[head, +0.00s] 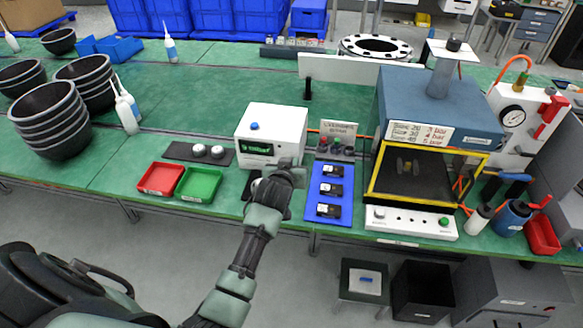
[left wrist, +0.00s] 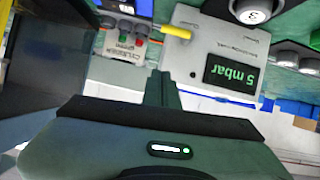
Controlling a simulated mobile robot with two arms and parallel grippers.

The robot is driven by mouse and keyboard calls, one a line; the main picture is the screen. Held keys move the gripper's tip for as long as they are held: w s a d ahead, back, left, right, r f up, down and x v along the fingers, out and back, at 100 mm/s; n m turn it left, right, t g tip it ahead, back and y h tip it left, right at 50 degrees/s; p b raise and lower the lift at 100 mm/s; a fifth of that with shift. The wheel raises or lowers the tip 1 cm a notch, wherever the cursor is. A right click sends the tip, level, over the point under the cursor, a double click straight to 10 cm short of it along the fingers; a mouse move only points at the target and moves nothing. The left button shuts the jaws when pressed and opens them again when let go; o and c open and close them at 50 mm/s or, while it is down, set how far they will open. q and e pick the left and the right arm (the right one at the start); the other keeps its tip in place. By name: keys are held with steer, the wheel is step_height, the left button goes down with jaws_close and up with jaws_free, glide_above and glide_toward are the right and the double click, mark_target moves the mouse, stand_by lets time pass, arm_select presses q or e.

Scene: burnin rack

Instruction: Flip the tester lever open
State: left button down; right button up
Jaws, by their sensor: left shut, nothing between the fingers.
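The tester is a white box (head: 275,120) with a green-lit display (head: 256,149) and a blue knob on top. In the left wrist view the tester (left wrist: 212,42) shows upside down, its display (left wrist: 232,78) reading 5 mbar. A yellow lever (left wrist: 176,31) sticks out at its edge there; in the head view my gripper and arm hide that spot. My left gripper (head: 290,171) is at the tester's lower right front corner. In the wrist view its fingers (left wrist: 161,88) are together and empty, apart from the lever in the picture. My right gripper is out of view.
Red (head: 161,178) and green (head: 199,184) trays lie left of my arm. A blue board (head: 331,210) with several black devices lies to the right. A yellow-framed machine (head: 425,175) stands farther right. A small sign (head: 339,129) with knobs stands beside the tester.

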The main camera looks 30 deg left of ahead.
arm_select(q)
steer(key=v, duration=0.3)
steer(key=shift+s+d+r, duration=0.1)
steer(key=shift+s, duration=0.1)
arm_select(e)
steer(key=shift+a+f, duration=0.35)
